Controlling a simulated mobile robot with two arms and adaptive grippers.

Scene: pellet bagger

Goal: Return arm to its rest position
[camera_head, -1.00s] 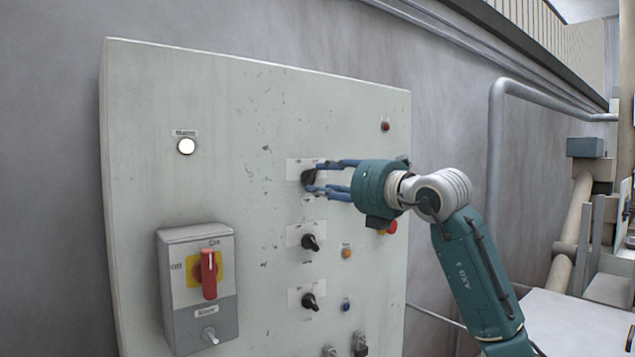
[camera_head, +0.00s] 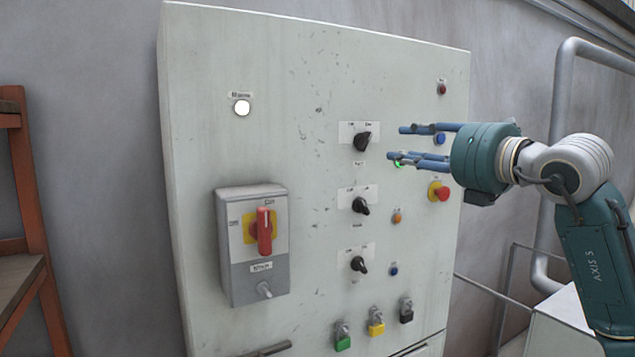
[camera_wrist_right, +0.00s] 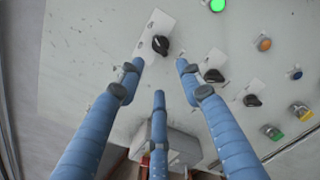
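My right gripper (camera_head: 420,145) is in front of the grey control cabinet (camera_head: 290,80) in the head view. Its blue fingers are spread and empty, pointing left toward the top black rotary knob (camera_head: 362,141), with a gap between fingertips and knob. In the right wrist view the spread fingers (camera_wrist_right: 160,85) show nothing between them, and the same knob (camera_wrist_right: 160,44) lies beyond the tips. A lit green button (camera_head: 398,163) sits partly behind the lower fingers. My left gripper is in neither view.
The cabinet carries a red main switch (camera_head: 264,232), a red emergency stop (camera_head: 439,191), two lower black knobs and several small buttons and locks. An orange shelf (camera_head: 28,215) stands at the left. A grey pipe (camera_head: 562,130) runs behind my right arm.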

